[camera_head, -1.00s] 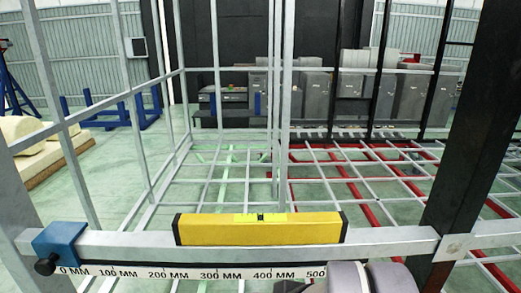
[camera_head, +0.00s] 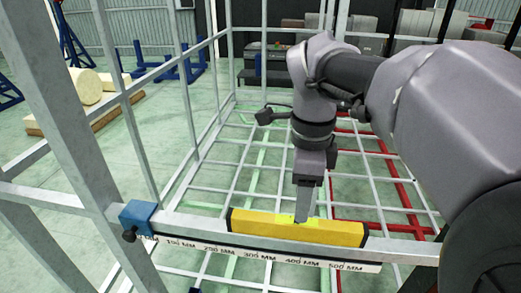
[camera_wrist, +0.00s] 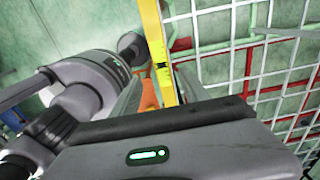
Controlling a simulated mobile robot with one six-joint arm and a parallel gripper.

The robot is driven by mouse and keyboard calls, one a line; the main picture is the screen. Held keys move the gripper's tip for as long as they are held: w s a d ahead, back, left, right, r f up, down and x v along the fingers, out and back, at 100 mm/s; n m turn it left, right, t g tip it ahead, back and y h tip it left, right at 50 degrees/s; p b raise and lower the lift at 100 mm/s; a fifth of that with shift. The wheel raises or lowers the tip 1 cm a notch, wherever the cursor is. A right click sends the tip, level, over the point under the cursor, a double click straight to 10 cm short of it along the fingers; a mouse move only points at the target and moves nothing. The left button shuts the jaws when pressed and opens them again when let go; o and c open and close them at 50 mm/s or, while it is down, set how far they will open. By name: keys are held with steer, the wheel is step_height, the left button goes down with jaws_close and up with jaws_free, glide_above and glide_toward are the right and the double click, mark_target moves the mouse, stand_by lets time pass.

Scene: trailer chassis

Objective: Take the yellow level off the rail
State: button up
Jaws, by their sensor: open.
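The yellow level (camera_head: 285,229) lies lengthwise along the grey rail (camera_head: 195,228), with black end caps and a bright vial window near its middle. My gripper (camera_head: 302,217) points down at the level's middle, and one finger overlaps its upper front face in the head view. In the wrist view the level (camera_wrist: 155,40) runs down between my two grey fingers, which are apart. I cannot tell whether either finger touches it. The level's underside is hidden.
A blue clamp (camera_head: 137,217) with a black knob sits on the rail left of the level. A white millimetre scale (camera_head: 215,249) runs along the rail's front. Grey upright bars and a mesh floor (camera_head: 215,180) surround the space behind.

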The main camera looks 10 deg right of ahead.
mark_target(296, 226)
steer(key=f, duration=0.9)
steer(key=shift+w+a, duration=0.2)
steer(key=shift+w+f, duration=0.2)
steer(key=shift+f, duration=0.1)
steer(key=shift+s+r, duration=0.1)
steer(key=shift+s, duration=0.05)
steer(key=c, duration=0.3)
jaws_close()
